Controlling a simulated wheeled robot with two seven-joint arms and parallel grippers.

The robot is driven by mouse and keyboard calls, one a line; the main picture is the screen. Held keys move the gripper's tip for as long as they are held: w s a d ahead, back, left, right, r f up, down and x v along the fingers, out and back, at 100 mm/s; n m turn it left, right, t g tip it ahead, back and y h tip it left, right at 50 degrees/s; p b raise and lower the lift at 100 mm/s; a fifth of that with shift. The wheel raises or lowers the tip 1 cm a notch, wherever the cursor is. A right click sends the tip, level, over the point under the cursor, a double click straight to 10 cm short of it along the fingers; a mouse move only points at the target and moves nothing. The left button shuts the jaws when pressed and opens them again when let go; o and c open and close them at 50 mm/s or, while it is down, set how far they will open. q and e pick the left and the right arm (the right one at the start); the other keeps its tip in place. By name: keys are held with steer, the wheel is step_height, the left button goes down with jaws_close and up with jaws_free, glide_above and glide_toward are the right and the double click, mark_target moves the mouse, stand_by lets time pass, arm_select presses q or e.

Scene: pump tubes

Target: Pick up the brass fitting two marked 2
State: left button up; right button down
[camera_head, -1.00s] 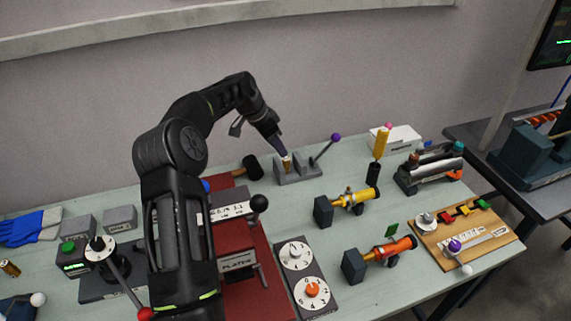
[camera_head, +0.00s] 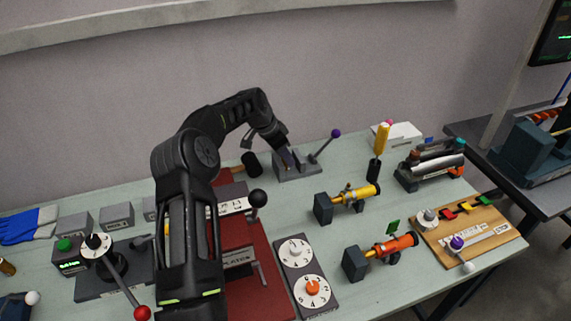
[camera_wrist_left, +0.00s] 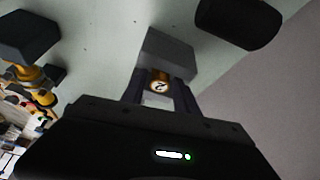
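The brass fitting marked 2 (camera_wrist_left: 157,84) shows in the left wrist view, its numbered end facing the camera. It is between the two fingers of my left gripper (camera_wrist_left: 160,92), with a finger close on each side. I cannot tell whether the fingers touch it. My right gripper is not in view.
A lever with a purple knob (camera_head: 335,133) rises just right of the gripper. A black-headed mallet (camera_head: 252,164) lies just left. A yellow pump tube (camera_head: 358,195) and an orange one (camera_head: 395,245) are in front on the right.

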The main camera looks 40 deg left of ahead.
arm_select(q)
steer(key=shift+w+f, duration=0.15)
steer(key=shift+f, duration=0.15)
stand_by(0.4)
jaws_close()
steer(key=shift+r, duration=0.1)
